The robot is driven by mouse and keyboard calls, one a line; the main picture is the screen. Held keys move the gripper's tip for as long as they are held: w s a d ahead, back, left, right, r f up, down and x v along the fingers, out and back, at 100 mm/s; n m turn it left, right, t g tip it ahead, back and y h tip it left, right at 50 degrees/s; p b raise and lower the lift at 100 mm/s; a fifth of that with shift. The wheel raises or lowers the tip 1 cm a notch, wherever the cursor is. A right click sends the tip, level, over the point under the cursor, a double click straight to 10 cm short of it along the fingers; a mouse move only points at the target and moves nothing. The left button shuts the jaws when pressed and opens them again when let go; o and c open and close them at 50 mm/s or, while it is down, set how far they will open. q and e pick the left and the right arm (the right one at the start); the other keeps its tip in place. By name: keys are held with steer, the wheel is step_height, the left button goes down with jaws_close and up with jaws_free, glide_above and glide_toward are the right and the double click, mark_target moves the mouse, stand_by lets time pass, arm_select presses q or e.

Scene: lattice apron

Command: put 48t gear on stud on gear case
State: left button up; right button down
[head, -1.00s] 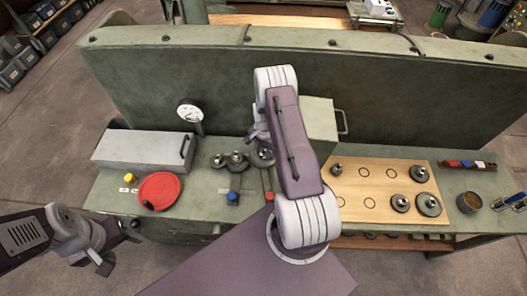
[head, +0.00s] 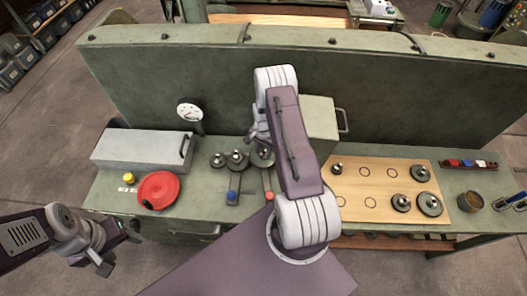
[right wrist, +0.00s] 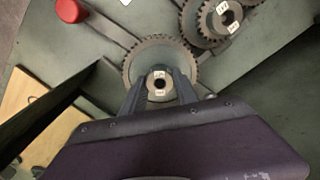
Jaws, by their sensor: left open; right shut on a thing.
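My right gripper (right wrist: 160,88) is shut on the hub of a toothed gear (right wrist: 136,62) in the right wrist view. The label on this hub is too small to read. The gear lies close beside a pair of stacked gears (right wrist: 222,14), and I cannot tell whether their teeth touch or whether it sits on a stud. In the head view this gear (head: 262,158) shows partly beside my right arm, which hides the gripper's tips. Other gears (head: 237,158) stand left of it on the green gear case. My left gripper (head: 120,248) is open and empty, in front of the bench at left.
A wooden board (head: 380,178) with several gears lies at right. A red handwheel (head: 158,189), a blue-knobbed lever (head: 232,196) and a grey box (head: 143,152) are at left. A tall green panel (head: 400,95) stands behind. A tin (head: 470,201) stands right of the board.

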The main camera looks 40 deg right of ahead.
steer(key=shift+f, duration=0.15)
steer(key=shift+f+b, duration=0.35)
steer(key=shift+b, duration=0.15)
steer(key=shift+f, duration=0.1)
steer(key=c, duration=1.1)
jaws_free()
steer(key=shift+o, duration=1.2)
steer(key=o, duration=0.6)
